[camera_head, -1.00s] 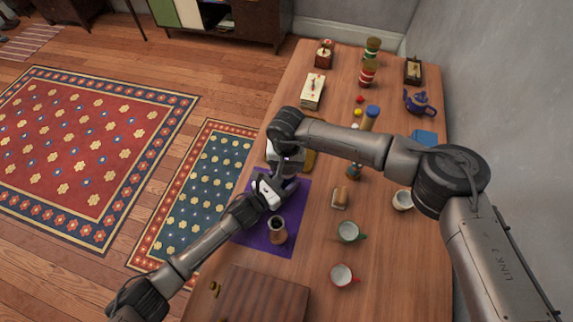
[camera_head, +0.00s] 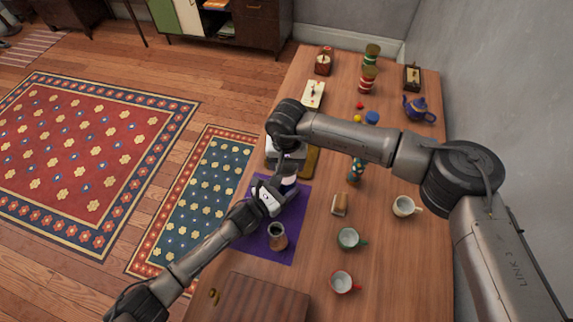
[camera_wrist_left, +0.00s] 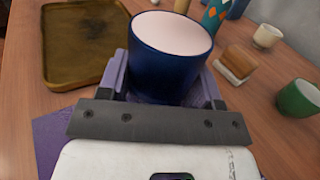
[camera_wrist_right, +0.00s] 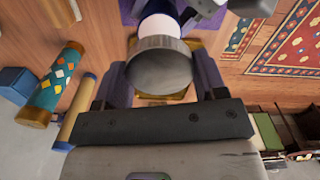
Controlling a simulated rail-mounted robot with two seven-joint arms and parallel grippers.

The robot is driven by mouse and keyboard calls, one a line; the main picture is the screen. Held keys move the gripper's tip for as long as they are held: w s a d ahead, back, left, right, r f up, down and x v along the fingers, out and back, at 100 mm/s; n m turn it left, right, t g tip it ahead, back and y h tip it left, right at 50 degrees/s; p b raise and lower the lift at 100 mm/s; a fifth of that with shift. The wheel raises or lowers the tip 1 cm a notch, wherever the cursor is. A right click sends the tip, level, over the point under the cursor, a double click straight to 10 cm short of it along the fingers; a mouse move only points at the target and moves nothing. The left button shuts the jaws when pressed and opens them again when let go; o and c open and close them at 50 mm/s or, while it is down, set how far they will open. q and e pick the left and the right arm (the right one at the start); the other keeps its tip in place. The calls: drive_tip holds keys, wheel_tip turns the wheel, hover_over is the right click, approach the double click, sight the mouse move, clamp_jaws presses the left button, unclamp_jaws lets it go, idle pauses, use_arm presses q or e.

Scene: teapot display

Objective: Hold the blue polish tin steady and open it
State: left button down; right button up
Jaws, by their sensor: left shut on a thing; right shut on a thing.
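The blue polish tin (camera_wrist_left: 165,72) stands upright between the fingers of my left gripper (camera_wrist_left: 165,88), which is shut on its sides. Its pale, pinkish-white top (camera_wrist_left: 172,32) is uncovered in the left wrist view. My right gripper (camera_wrist_right: 158,84) is shut on a grey round lid (camera_wrist_right: 160,66). In the right wrist view the tin's white top (camera_wrist_right: 158,26) shows beyond the lid. The lid is off the tin and above it. In the head view the right wrist partly hides the tin (camera_head: 290,182) over the purple mat (camera_head: 291,246).
A brown tray (camera_wrist_left: 85,45) lies beside the tin. A copper-brown pot (camera_head: 277,237) stands on the mat. A green cup (camera_head: 349,239), a red-rimmed cup (camera_head: 343,281) and a cream cup (camera_head: 403,206) stand to the right. A wooden box (camera_head: 262,300) is at the near edge.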

use_arm(q)
drive_tip(key=shift+c, duration=1)
unclamp_jaws()
